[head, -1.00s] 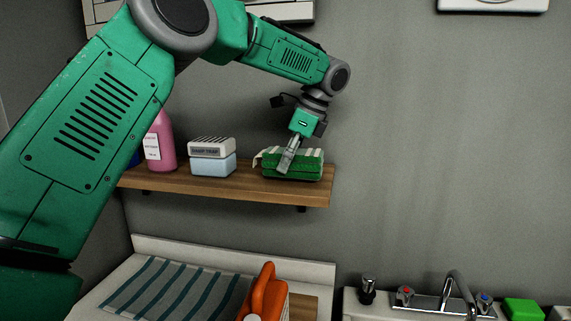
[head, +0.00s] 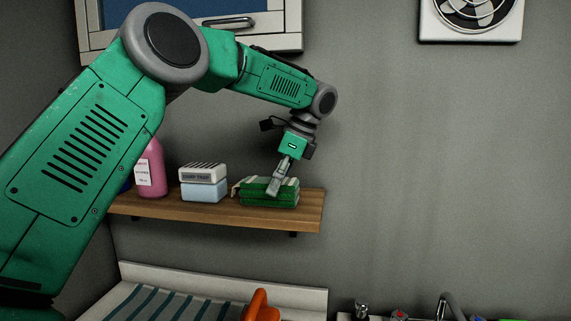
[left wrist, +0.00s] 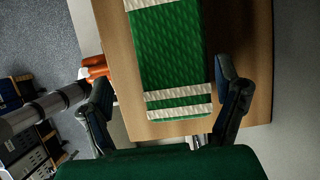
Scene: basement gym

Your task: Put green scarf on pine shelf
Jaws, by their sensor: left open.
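The green scarf (head: 283,194), folded and with cream stripes, lies on the pine shelf (head: 225,213) near its right end. In the left wrist view the scarf (left wrist: 170,60) rests flat on the wooden shelf board (left wrist: 237,60), its striped end towards the gripper. My left gripper (head: 274,190) points down at the scarf in the head view. In the left wrist view its two fingers (left wrist: 168,98) are spread apart, one on each side of the scarf's striped end. The right gripper is not in view.
A damp trap box (head: 203,183) and a pink bottle (head: 151,170) stand on the shelf left of the scarf. A cabinet (head: 250,25) hangs above and a fan (head: 470,15) is at upper right. An orange object (head: 262,305) and a striped cloth (head: 165,304) are below.

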